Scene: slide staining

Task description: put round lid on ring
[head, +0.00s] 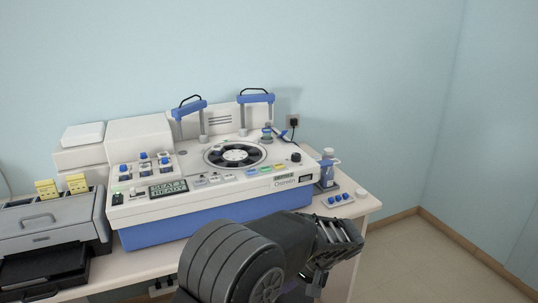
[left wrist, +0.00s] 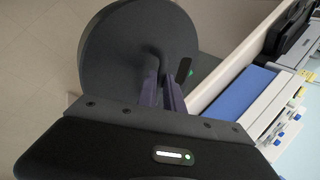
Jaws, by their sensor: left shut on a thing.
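The round lid (left wrist: 115,60) is a dark grey disc that fills the upper middle of the left wrist view, with a small green mark near its edge. My left gripper (left wrist: 162,88) has its purple fingers shut on the stem at the lid's centre, and the lid is held clear in front of the desk. In the head view my dark arm crosses the bottom middle; the lid is not clearly seen there. The ring (head: 222,160) is a round black segmented part, open to view on top of the white and blue machine (head: 165,234). My right gripper is not in view.
Two blue-handled posts (head: 188,107) stand behind the ring. A grey printer-like box (head: 45,240) is left of the machine. A small tray with blue knobs (head: 338,200) and a bottle (head: 327,170) stand at the right. The floor right of the desk is clear.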

